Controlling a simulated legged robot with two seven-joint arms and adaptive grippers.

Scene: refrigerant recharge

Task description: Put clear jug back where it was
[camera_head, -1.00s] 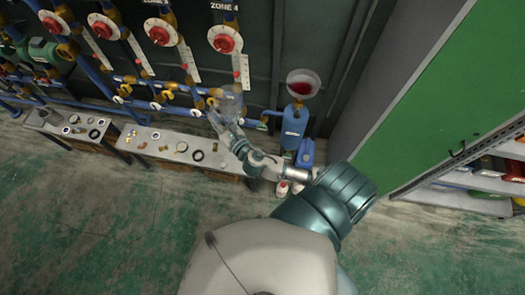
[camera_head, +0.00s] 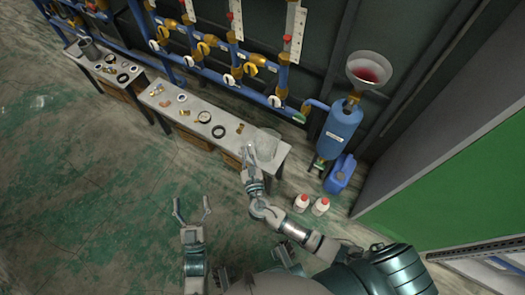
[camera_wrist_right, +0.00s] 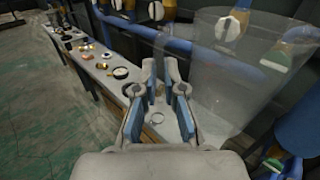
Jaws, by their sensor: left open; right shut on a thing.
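The clear jug (camera_head: 268,143) is at the right end of the nearer bench (camera_head: 228,104), upright or nearly so. I cannot tell whether its base touches the bench top. My right gripper (camera_head: 250,155) is shut on the jug at its near left side. In the right wrist view the see-through jug (camera_wrist_right: 225,75) fills the right side, beside the fingers of my right gripper (camera_wrist_right: 161,72); the gripped part is hard to make out. My left gripper (camera_head: 192,208) is open and empty, over the floor in front of the bench.
Small parts and a black ring (camera_head: 218,131) lie on the bench left of the jug. A blue tank (camera_head: 338,128) with a funnel (camera_head: 369,69), a blue canister (camera_head: 340,174) and two white bottles (camera_head: 301,203) stand to the right. Pipes with valves run behind.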

